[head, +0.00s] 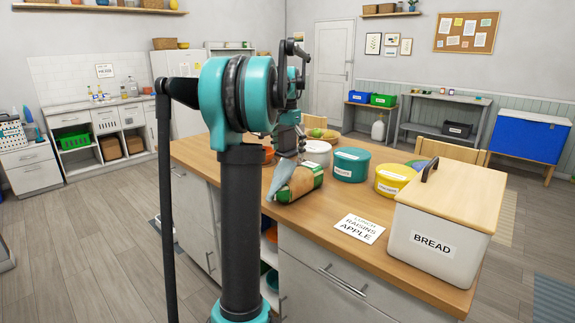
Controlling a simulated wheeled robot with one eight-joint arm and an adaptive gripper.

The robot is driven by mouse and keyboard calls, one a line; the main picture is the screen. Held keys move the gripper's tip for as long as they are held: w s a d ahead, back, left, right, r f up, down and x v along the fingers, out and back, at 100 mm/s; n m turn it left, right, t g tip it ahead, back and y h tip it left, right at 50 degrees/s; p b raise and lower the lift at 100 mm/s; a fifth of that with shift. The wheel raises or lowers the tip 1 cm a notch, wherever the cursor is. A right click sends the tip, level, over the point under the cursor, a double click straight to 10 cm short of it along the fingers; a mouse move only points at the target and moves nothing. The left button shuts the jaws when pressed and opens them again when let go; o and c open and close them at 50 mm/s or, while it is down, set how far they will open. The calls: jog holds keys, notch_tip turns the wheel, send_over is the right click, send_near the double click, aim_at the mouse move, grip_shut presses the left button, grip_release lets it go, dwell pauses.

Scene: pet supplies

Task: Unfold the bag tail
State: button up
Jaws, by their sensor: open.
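A bag (303,183) in brown and green lies on the wooden counter (325,222), left of the middle. A pale blue-grey part, which looks like its tail, lies folded at its left end; the exact fold is too small to tell. My gripper (292,158) is open and points down just behind the bag, as seen from here. I cannot tell whether it touches the bag. My arm hides part of the counter left of the bag.
A white tub (317,152), a teal tub (350,165) and a yellow tub (394,180) stand behind and right of the bag. A bread box (440,242) stands at the right front end. A lunch note (360,229) lies flat. Bare counter lies in front of the tubs.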

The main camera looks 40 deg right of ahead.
aim_at(287, 163)
jog(key=shift+f, duration=2.6)
jog(key=shift+c, duration=0.5)
